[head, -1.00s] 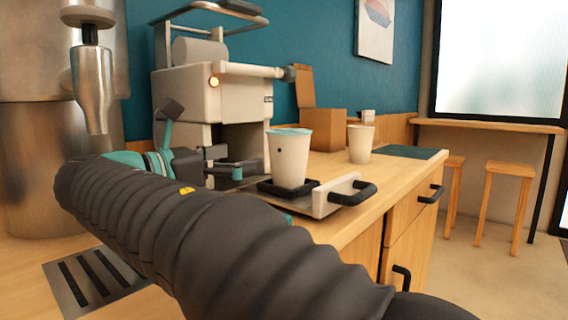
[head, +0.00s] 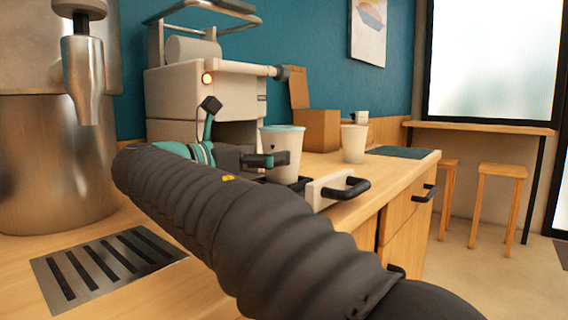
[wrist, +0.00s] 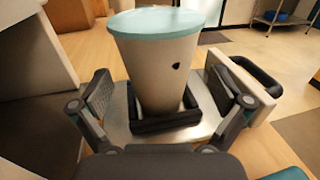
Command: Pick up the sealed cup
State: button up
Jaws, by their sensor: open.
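The sealed cup, white with a teal lid (head: 288,146), stands upright in a black square holder on the pulled-out tray of the sealing machine. In the wrist view the cup (wrist: 158,72) is straight ahead, its base in the black holder (wrist: 168,124). My gripper (wrist: 162,100) is open, with one finger on each side of the cup's lower part. I cannot tell how far the fingertips reach around it. In the head view my gripper (head: 264,160) is right at the cup's left side and hides part of its lower body.
The tray's white front (head: 316,190) has a black handle (head: 347,188). The sealing machine (head: 200,95) stands behind. A second, plain cup (head: 353,144) and a cardboard box (head: 318,130) are farther along the counter. A metal drip grate (head: 105,265) lies at the near left.

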jog(key=shift+b+x, duration=0.35)
jog(key=shift+x, duration=1.65)
jog(key=shift+a, duration=0.1)
jog(key=c, duration=1.5)
jog(key=shift+r, duration=0.1)
